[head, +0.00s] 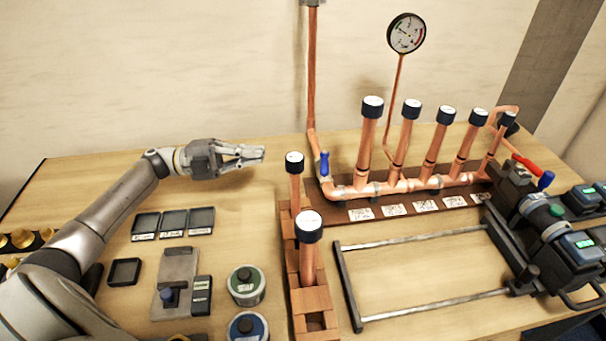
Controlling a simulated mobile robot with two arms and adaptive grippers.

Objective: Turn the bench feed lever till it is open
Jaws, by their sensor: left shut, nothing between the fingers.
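A small blue lever (323,165) sits at the left end of the copper manifold (400,187), at the foot of the vertical feed pipe (312,80). Its handle points roughly upward, nearly in line with that pipe. I take it for the bench feed lever, but no label on it is readable. My left gripper (262,153) is shut and empty, above the table to the left of the lever. Its fingertips point right toward the lever, with a clear gap between. My right gripper is not in view.
Capped copper tubes (295,180) stand in a brick-coloured rack (302,300) at the front. A round gauge (406,34) rises behind the manifold. A red handle (525,163) and dark tools stand at right. Small trays (145,226) lie front left. The table's back left is clear.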

